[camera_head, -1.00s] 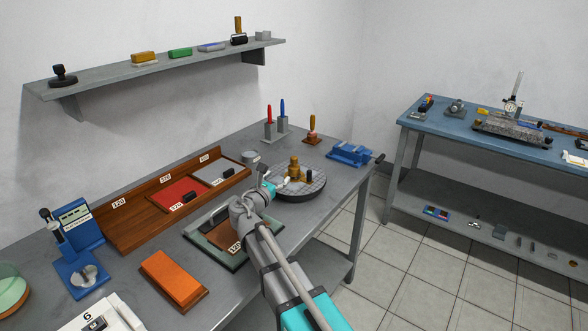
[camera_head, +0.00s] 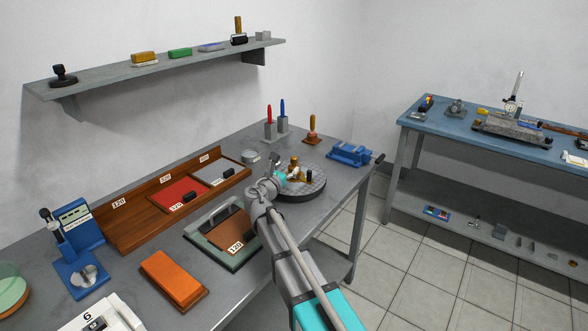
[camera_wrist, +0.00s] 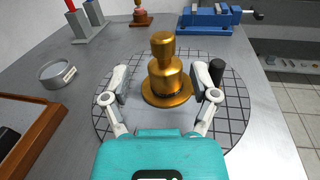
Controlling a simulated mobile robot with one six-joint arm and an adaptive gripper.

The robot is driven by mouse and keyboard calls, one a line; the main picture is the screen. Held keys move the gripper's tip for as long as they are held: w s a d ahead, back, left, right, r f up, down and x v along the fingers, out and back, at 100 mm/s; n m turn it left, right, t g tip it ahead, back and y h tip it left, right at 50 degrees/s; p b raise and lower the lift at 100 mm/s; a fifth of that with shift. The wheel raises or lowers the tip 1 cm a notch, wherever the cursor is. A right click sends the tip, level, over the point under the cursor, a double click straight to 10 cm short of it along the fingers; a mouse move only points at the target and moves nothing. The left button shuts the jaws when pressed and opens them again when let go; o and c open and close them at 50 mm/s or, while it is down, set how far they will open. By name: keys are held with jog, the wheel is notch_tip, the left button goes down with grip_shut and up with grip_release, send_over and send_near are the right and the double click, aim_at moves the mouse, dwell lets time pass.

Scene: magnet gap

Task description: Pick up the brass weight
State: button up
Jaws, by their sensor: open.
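The brass weight (camera_wrist: 165,75) stands upright on a round gridded plate (camera_wrist: 228,131) in the wrist view, with a knob on top and a wide flange at its base. My gripper (camera_wrist: 160,80) is open, with one finger on each side of the weight. Whether either fingertip touches it, I cannot tell; gaps show on both sides. In the head view the weight (camera_head: 294,162) is partly hidden behind my gripper (camera_head: 288,172).
A small black cylinder (camera_wrist: 217,71) stands right of the right finger. A grey round dish (camera_wrist: 59,73) lies to the left. A blue vise (camera_wrist: 208,17) and a wooden-handled tool (camera_wrist: 140,14) stand behind. The bench's right edge is near the plate.

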aim_at(292, 163)
jog(key=shift+x, duration=2.45)
jog(key=shift+s+d, duration=0.1)
jog(key=shift+d, duration=0.05)
grip_shut()
